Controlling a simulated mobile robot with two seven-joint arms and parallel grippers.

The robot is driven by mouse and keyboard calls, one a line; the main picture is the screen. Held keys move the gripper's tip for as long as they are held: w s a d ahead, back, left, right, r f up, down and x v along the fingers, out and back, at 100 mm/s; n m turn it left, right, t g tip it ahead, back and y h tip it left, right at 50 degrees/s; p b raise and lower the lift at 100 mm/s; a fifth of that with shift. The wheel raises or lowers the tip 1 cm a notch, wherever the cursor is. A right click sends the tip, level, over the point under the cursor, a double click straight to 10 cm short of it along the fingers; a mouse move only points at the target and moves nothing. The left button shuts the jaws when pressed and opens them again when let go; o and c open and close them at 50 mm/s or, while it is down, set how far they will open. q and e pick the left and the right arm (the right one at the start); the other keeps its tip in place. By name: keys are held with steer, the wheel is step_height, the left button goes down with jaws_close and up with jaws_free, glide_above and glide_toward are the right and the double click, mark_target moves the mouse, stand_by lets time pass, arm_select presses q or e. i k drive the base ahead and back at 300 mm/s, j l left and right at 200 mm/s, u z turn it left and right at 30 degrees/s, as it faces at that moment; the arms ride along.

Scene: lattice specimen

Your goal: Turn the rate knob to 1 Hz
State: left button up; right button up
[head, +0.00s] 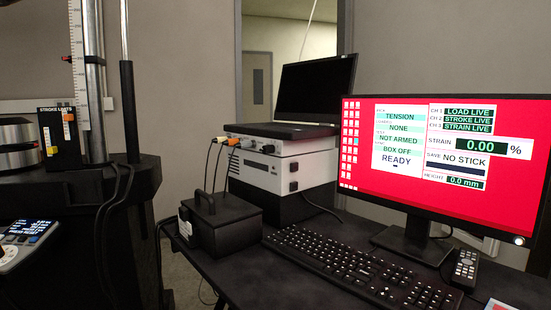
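No control in the head view is legible as the rate knob, and no 1 Hz marking can be read. A white and black instrument unit (272,172) stands on the desk, with small knobs and plugged-in cables along its upper front; their labels are too small to read. A pale handset (22,240) with a lit display is cut off at the lower left edge; its text is too small to read. Neither of my grippers is in view.
A red-screened monitor (432,160) reads TENSION, NONE, NOT ARMED, BOX OFF, READY. A black box with a handle (220,228), a keyboard (355,268) and a remote (465,268) lie on the desk. A dark laptop (315,90) tops the unit. A STROKE LIMITS panel (58,148) stands left.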

mark_target(266, 149)
steer(key=j+z, duration=0.1)
steer(key=z, duration=0.25)
steer(key=i+j+z, duration=0.1)
steer(key=z, duration=0.3)
steer(key=i+j+z, duration=0.1)
steer(key=z, duration=0.25)
steer(key=i+j+z, duration=0.1)
steer(key=j+z, duration=0.15)
steer(key=j, duration=0.15)
steer(key=j+z, duration=0.25)
steer(key=j, duration=0.2)
steer(key=j+z, duration=0.15)
steer(key=j, duration=1.15)
steer(key=i, duration=0.05)
